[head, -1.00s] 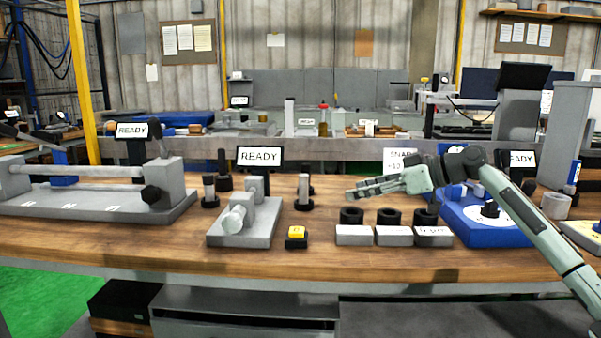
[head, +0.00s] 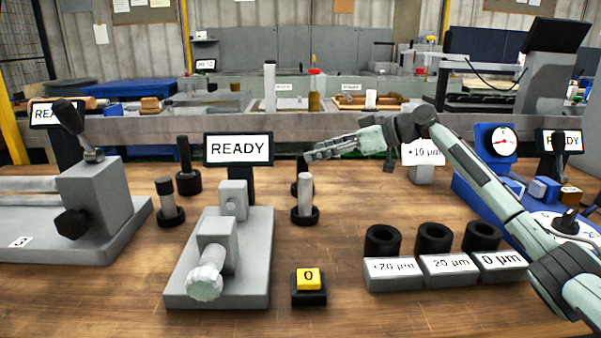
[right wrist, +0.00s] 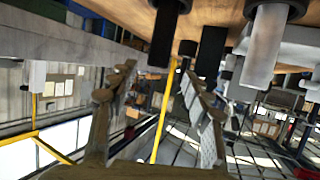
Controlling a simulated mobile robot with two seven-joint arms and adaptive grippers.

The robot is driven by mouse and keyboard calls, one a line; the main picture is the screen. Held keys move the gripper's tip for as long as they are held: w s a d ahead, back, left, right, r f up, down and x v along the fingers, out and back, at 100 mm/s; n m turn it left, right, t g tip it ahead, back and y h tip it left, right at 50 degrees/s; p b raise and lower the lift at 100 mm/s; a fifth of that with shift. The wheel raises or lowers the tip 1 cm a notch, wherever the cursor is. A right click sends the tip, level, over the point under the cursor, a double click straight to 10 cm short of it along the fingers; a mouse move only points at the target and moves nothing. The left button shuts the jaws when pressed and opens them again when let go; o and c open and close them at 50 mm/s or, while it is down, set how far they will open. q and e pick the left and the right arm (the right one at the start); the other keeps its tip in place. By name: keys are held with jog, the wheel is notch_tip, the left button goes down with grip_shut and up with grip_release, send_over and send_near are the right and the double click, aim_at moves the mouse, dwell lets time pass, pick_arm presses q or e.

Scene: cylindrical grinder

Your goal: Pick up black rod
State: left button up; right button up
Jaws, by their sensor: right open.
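One black rod (head: 184,156) is left of the middle READY sign. The other black rod (head: 300,168) is behind a silver rod (head: 305,192) and partly hidden by it. My right gripper (head: 310,154) is at the top of this second rod in the head view; I cannot tell whether it touches. In the right wrist view the right gripper (right wrist: 156,76) has its fingers apart with nothing between them. A black rod (right wrist: 164,34) shows beyond the fingertips there. My left gripper is out of view.
A grey fixture (head: 258,255) and a yellow button (head: 308,277) are in front. Labelled grey blocks with black rings (head: 433,238) and a blue gauge stand (head: 480,190) are at right.

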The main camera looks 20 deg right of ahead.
aim_at(303, 157)
jog(key=x, duration=0.5)
jog(key=shift+d+f+b, duration=0.2)
jog(key=shift+b, duration=0.15)
jog(key=shift+w+a+f, duration=0.1)
jog(key=shift+w+a, duration=0.1)
jog(key=shift+w, duration=0.05)
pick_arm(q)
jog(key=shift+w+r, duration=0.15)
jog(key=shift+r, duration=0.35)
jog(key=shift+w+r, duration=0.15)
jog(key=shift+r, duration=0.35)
pick_arm(e)
grip_shut()
